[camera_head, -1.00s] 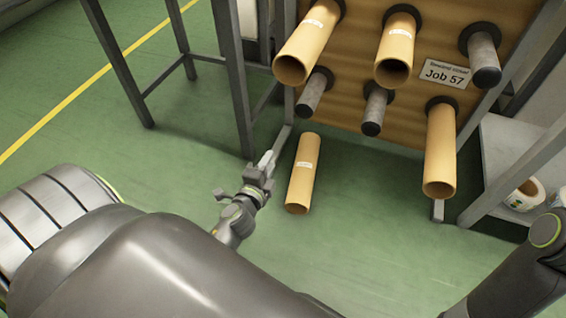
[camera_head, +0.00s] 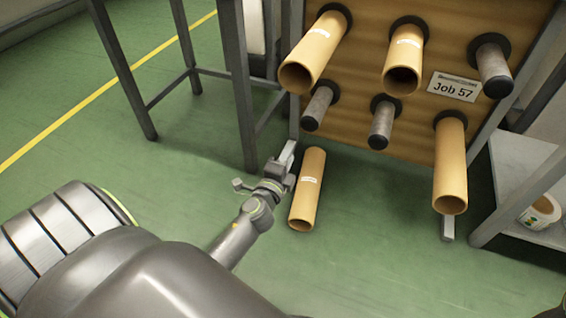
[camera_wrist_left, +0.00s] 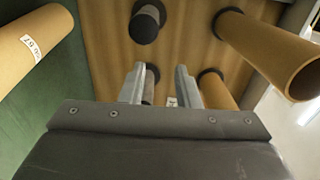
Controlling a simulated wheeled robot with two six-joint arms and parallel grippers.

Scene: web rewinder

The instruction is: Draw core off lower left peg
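The lower left peg (camera_head: 318,108) is a bare grey rod with a dark collar on the wooden board (camera_head: 350,75). A tan labelled core (camera_head: 307,190) is below it, off the pegs and apparently lying on the floor. My left gripper (camera_head: 288,156) is just left of this core, angled toward the board. In the left wrist view its fingers (camera_wrist_left: 160,88) are apart with nothing gripped. Beyond them show bare pegs, and a labelled core (camera_wrist_left: 32,48) is at the left edge. My right gripper is out of view.
Tan cores sit on the upper left peg (camera_head: 315,50), upper middle peg (camera_head: 404,60) and lower right peg (camera_head: 450,165). The lower middle (camera_head: 383,122) and upper right (camera_head: 492,68) pegs are bare. A grey frame (camera_head: 238,90) stands left; a shelf (camera_head: 525,170) stands right.

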